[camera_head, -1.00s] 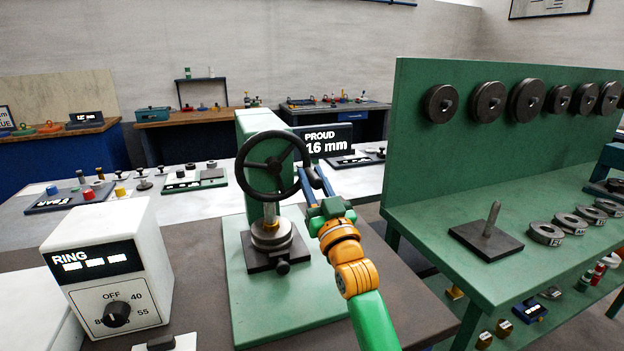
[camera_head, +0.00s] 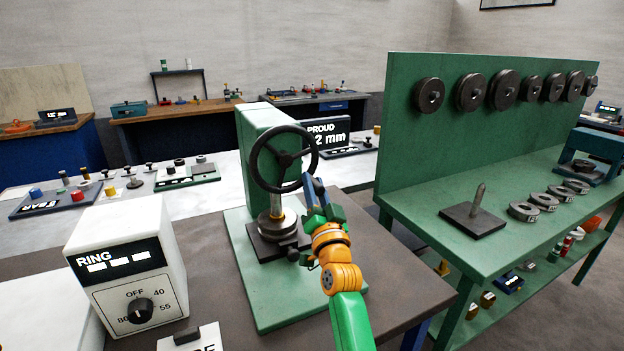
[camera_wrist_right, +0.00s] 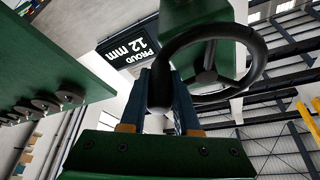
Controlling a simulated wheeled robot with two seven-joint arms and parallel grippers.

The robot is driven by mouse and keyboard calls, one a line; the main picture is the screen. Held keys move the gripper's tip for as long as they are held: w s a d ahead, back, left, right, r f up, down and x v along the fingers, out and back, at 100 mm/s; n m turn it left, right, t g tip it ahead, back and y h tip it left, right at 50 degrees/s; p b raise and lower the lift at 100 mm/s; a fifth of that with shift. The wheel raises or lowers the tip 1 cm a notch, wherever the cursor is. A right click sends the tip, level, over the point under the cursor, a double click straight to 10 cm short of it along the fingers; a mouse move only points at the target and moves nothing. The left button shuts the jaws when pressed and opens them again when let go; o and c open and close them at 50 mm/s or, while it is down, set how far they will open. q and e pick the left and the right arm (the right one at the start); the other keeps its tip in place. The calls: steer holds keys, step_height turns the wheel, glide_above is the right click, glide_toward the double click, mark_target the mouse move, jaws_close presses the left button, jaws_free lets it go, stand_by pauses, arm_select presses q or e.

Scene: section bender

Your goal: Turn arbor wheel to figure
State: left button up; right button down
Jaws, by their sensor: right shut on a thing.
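The black arbor wheel (camera_head: 284,159) stands on the front of the green press (camera_head: 256,133), above a steel arbor and a dark round fixture (camera_head: 275,235). My right gripper (camera_head: 314,188) is at the wheel's lower right rim. In the right wrist view the fingers (camera_wrist_right: 172,100) are shut on the black rim (camera_wrist_right: 160,86). A display behind the wheel (camera_head: 328,134) reads "PROUD" with a figure partly hidden in the head view. In the wrist view the display (camera_wrist_right: 128,45) reads "PROUD 12 mm". My left gripper is not in view.
A white box (camera_head: 127,265) labelled "RING" with a dial stands left of the press. A green rack (camera_head: 480,130) with dark discs, several numbered rings and a pin on a plate (camera_head: 477,212) is on the right. A grey bench with small parts lies behind.

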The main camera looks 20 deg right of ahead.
steer(key=shift+a+f+m, duration=0.15)
steer(key=shift+m, duration=0.25)
steer(key=c, duration=0.6)
jaws_free()
steer(key=shift+w, duration=0.15)
steer(key=shift+c, duration=0.2)
steer(key=p+v, duration=0.3)
steer(key=v, duration=0.4)
steer(key=shift+a, duration=0.1)
steer(key=shift+f, duration=0.1)
